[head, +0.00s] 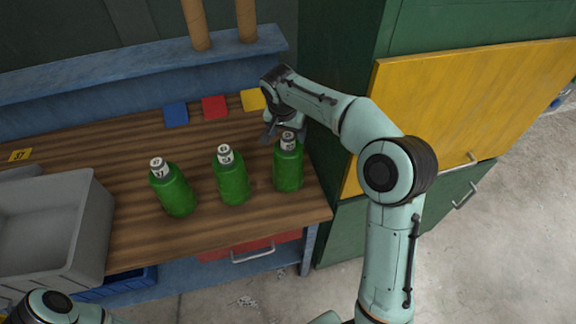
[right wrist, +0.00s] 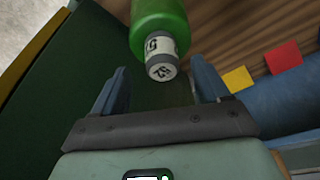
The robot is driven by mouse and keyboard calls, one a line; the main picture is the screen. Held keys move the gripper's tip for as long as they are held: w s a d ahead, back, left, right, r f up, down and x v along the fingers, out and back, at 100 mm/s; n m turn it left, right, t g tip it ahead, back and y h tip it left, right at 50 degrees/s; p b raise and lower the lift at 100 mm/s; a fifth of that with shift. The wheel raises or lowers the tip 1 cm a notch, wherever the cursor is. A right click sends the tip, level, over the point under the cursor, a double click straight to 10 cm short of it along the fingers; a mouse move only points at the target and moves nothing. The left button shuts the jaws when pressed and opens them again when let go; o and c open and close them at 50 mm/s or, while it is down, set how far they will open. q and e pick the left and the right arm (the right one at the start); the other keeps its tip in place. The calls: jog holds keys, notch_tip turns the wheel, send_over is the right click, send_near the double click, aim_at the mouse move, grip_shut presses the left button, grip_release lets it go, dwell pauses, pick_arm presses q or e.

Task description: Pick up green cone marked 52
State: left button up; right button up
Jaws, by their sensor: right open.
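Three green bottle-like objects with white marked tops stand on the wooden bench: a left one (head: 175,192), a middle one (head: 232,180) and a right one (head: 288,168). None looks like a plain cone. My right gripper (head: 284,132) is open at the top of the right one. In the right wrist view, the white top of that green object (right wrist: 163,60) lies between and just beyond the open fingers (right wrist: 161,78); its mark looks like 52. The marks on the other tops are too small to read. My left gripper is out of view.
A grey bin (head: 85,235) stands at the bench's left, near a small yellow number tag (head: 19,155). Blue (head: 176,114), red (head: 214,107) and yellow (head: 252,100) squares lie behind the green objects. A green cabinet (head: 335,100) with a yellow panel (head: 470,95) is close on the right.

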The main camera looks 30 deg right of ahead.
aim_at(288, 135)
jog(key=x, duration=0.3)
jog(key=shift+w+d+f, duration=0.1)
jog(key=shift+w+f, duration=0.15)
jog(key=shift+f, duration=0.1)
jog(key=shift+s+r, duration=0.1)
grip_shut()
jog(key=shift+r, duration=0.1)
